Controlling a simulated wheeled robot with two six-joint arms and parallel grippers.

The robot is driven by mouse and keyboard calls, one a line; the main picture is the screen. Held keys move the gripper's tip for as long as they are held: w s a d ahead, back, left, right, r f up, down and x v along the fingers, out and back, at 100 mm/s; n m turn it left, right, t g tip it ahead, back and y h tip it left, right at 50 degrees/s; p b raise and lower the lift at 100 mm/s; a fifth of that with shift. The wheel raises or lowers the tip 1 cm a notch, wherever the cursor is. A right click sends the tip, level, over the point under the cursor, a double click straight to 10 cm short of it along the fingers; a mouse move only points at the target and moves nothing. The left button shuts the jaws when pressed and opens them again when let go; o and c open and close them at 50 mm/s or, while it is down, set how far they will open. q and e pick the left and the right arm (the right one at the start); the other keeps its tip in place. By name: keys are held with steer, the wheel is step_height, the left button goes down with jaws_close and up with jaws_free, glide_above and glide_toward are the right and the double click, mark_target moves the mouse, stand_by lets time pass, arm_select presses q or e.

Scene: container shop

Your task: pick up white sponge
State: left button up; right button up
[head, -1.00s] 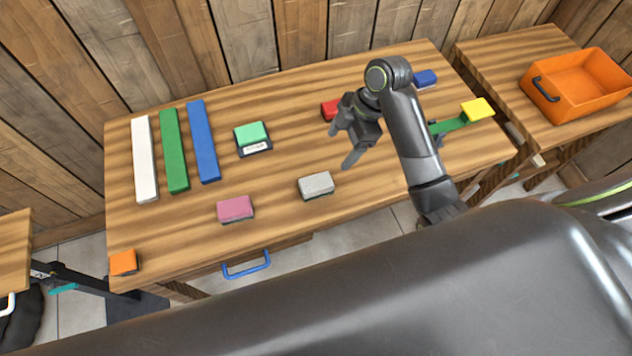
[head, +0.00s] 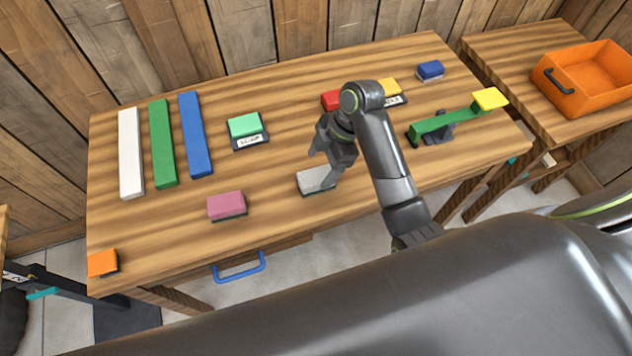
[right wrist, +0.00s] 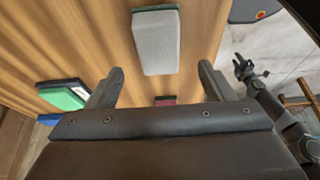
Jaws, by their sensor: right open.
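The white sponge (head: 312,181) is a greyish-white block on a dark base, lying on the wooden table near its front edge. In the right wrist view the white sponge (right wrist: 156,42) lies ahead of the fingertips, between their lines. My right gripper (head: 325,168) is over the sponge in the head view and hides part of its right side. In the right wrist view my right gripper (right wrist: 160,80) has its fingers wide apart with nothing between them. My left gripper is not clearly in the head view.
On the table (head: 280,120), a pink sponge (head: 226,205) is left of the white one and a green sponge (head: 245,126) is behind. White, green and blue bars lie far left. A green beam (head: 445,122) with a yellow block stands right. An orange crate (head: 575,95) is on the side table.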

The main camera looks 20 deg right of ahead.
mark_target(317, 175)
steer(key=shift+d+p+x, duration=0.2)
steer(key=shift+p+x, duration=0.05)
steer(key=shift+x, duration=1.2)
steer(key=shift+d+p+x, duration=0.2)
steer(key=shift+p+x, duration=0.05)
steer(key=shift+x, duration=1.15)
steer(key=shift+f, duration=0.2)
steer(key=c, duration=1)
